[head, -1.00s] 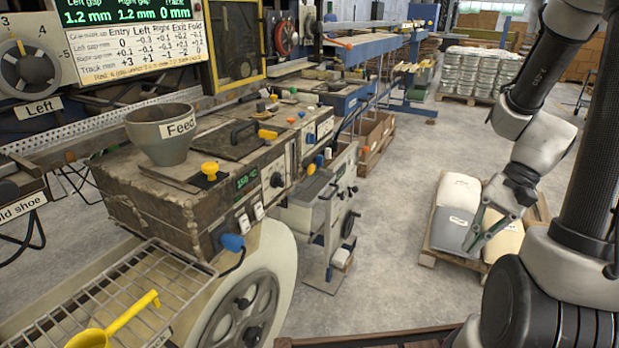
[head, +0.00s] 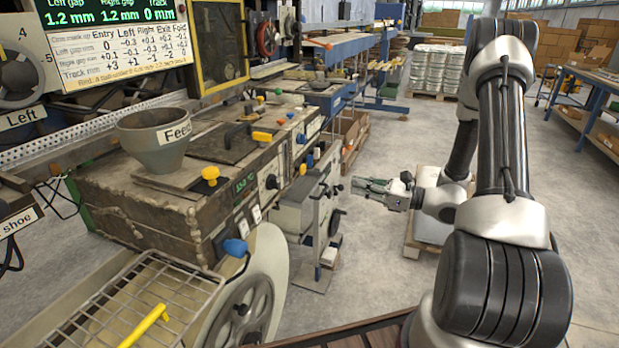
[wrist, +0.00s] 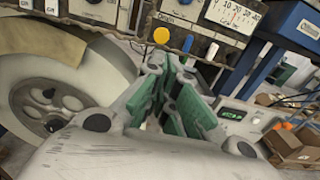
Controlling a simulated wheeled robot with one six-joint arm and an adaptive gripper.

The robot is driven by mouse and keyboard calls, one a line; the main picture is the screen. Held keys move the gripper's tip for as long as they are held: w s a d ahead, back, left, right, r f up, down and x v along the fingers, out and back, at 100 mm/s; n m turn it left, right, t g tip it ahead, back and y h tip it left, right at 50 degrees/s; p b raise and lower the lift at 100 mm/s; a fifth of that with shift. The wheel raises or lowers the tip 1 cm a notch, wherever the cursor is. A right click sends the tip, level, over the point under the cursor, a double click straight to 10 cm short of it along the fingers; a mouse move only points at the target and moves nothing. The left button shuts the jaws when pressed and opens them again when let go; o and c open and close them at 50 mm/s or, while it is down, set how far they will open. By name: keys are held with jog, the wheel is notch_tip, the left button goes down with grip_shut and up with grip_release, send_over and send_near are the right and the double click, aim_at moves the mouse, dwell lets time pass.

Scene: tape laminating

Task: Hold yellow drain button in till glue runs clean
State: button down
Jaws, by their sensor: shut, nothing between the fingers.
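A round yellow button (wrist: 161,35) shows on a machine front in the wrist view, beside a small label that seems to read Drain. My gripper (wrist: 172,62) has its green-padded fingers together and empty, with the tips just below and right of that button in the picture. No contact with the button shows. In the head view my gripper (head: 359,186) points left towards the machine line, with open air before its tips. A yellow knob (head: 210,175) also sits on top of the glue tank (head: 155,215) by the Feed pot (head: 158,140). No running glue is visible.
The grey side unit (head: 303,212) stands left of my gripper. A wire rack (head: 135,300) holds a yellow-handled tool (head: 146,326). A workbench (head: 592,92) stands far right. Floor around my gripper is partly clear.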

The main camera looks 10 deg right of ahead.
jog(key=shift+a, duration=0.1)
jog(key=x, duration=1.3)
jog(key=shift+w+a, duration=0.25)
jog(key=shift+a, duration=0.05)
jog(key=shift+a, duration=0.15)
jog(key=shift+x, duration=0.75)
jog(key=shift+w, duration=0.1)
dwell(4.4)
jog(key=v, duration=1.4)
